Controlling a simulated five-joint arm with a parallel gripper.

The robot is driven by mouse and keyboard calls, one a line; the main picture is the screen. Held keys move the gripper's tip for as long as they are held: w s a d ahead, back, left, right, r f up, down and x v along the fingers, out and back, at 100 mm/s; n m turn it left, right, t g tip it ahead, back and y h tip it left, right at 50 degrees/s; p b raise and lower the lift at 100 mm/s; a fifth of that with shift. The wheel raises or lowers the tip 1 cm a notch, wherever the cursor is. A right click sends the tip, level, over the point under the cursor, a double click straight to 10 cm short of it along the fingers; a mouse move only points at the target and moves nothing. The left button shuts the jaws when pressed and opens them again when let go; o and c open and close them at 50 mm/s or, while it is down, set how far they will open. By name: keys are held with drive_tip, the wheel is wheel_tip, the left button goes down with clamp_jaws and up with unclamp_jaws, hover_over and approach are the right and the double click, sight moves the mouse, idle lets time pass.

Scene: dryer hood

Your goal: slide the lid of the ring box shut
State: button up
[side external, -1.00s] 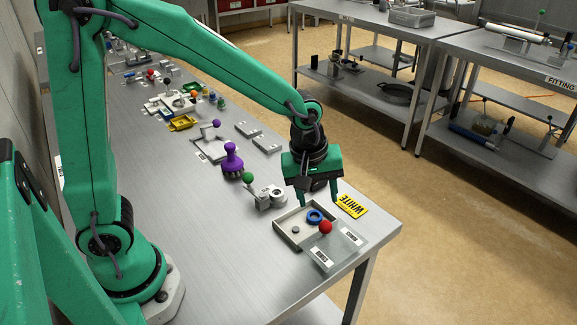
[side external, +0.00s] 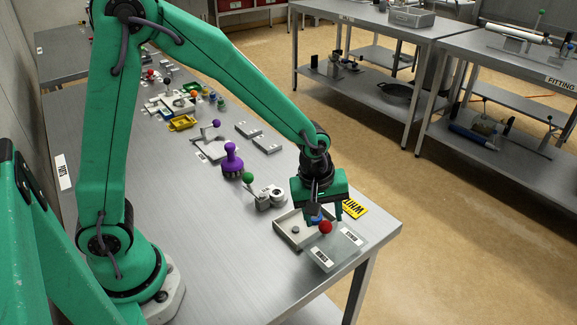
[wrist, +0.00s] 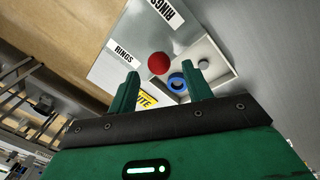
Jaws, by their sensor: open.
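The ring box (side external: 284,234) is a pale open-topped tray near the table's front right corner. Its grey lid (side external: 348,240), with labels reading RINGS and a red ball knob (side external: 325,227), sits off to the right, so the left part of the box is open. Inside lie a blue ring, clear in the wrist view (wrist: 177,83), and a small grey round piece (side external: 295,229). My gripper (side external: 323,219) is open and points down over the box. In the wrist view the red knob (wrist: 158,63) appears between my fingertips (wrist: 160,73), with no visible contact.
A grey fixture with a green ball (side external: 248,178) and a purple knobbed piece (side external: 232,162) stand to the left. The table's right edge is close to the lid. Bare tabletop lies left of the box.

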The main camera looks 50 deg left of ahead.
drive_tip(key=shift+w+d+f, duration=0.1)
drive_tip(key=shift+f, duration=0.55)
drive_tip(key=shift+w+d+f, duration=0.1)
drive_tip(key=shift+f, duration=0.55)
clamp_jaws()
drive_tip(key=shift+a, duration=3.5)
unclamp_jaws()
drive_tip(key=shift+r, duration=0.1)
wheel_tip(320, 180, up, 8)
drive_tip(key=s, duration=0.1)
drive_tip(key=shift+s+f, duration=0.2)
drive_tip(key=shift+f, duration=0.05)
